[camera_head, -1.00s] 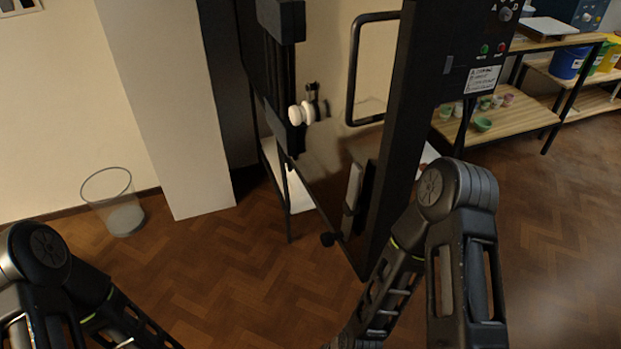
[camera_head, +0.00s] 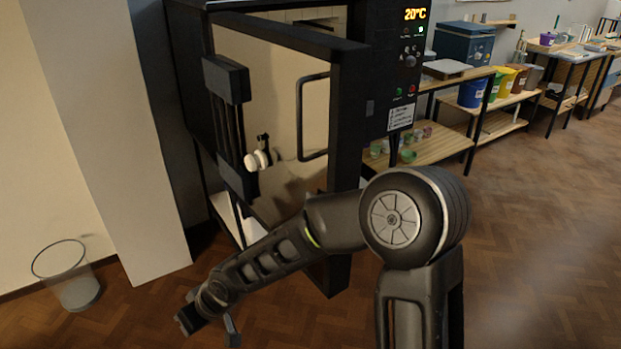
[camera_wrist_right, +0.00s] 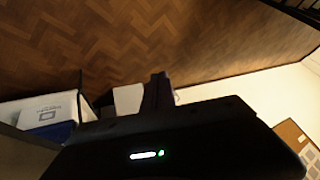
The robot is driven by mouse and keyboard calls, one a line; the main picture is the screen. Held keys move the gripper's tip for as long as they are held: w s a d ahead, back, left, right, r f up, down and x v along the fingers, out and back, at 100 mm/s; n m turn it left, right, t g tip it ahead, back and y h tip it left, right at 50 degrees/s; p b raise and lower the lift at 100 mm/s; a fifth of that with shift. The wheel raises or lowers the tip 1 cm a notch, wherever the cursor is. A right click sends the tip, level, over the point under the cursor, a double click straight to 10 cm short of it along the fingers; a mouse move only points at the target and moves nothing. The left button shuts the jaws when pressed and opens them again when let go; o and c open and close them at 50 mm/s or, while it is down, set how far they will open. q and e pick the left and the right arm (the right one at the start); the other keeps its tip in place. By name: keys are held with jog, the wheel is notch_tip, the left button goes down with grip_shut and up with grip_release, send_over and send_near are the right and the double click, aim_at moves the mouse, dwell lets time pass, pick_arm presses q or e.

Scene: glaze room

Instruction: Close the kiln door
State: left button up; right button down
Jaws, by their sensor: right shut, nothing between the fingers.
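The black kiln (camera_head: 408,88) has a lit panel reading 20°C. Its door (camera_head: 285,110) stands open, with a gap showing above its top edge. The door has a shiny face, a thick black frame, a dark bar handle (camera_head: 301,118) and a white knob (camera_head: 258,160). My right arm crosses in front of the door's lower part and hides some of it. My right gripper (camera_head: 207,322) is low at the left, below the door, over the floor. In the right wrist view its fingers (camera_wrist_right: 157,90) are together and empty. My left gripper is out of view.
A clear waste bin (camera_head: 66,275) stands on the floor at the left, near a pale pillar (camera_head: 110,140). Wooden shelves (camera_head: 440,148) with small pots and colored buckets (camera_head: 472,94) stand right of the kiln. The floor at the right is clear.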

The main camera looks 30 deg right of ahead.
jog(key=w+d+r+t+h+p, duration=0.1)
jog(key=w+d+r, duration=0.15)
jog(key=r, duration=0.55)
jog(key=w+d+r+h, duration=0.1)
jog(key=d+r+h, duration=0.15)
jog(key=r, duration=0.65)
jog(key=s+d+r+m+h, duration=0.2)
jog(key=s+d+r+h, duration=0.1)
jog(key=d+r, duration=0.5)
jog(key=s+d+r+m+g+h, duration=0.1)
jog(key=s+d+r+m+h, duration=0.1)
jog(key=s+d+r, duration=0.3)
jog(key=d+r+h, duration=0.1)
jog(key=d+r, duration=0.2)
jog(key=d, duration=0.1)
jog(key=shift+d+r+p, duration=0.15)
jog(key=shift+r+p, duration=0.05)
jog(key=shift+p, duration=0.15)
jog(key=shift+f+h, duration=0.1)
jog(key=shift+h, duration=0.15)
jog(key=p, duration=0.2)
send_near(318, 191)
notch_tip(318, 191, down, 3)
jog(key=w, duration=0.2)
jog(key=shift+d+f, duration=0.3)
jog(key=shift+d, duration=0.7)
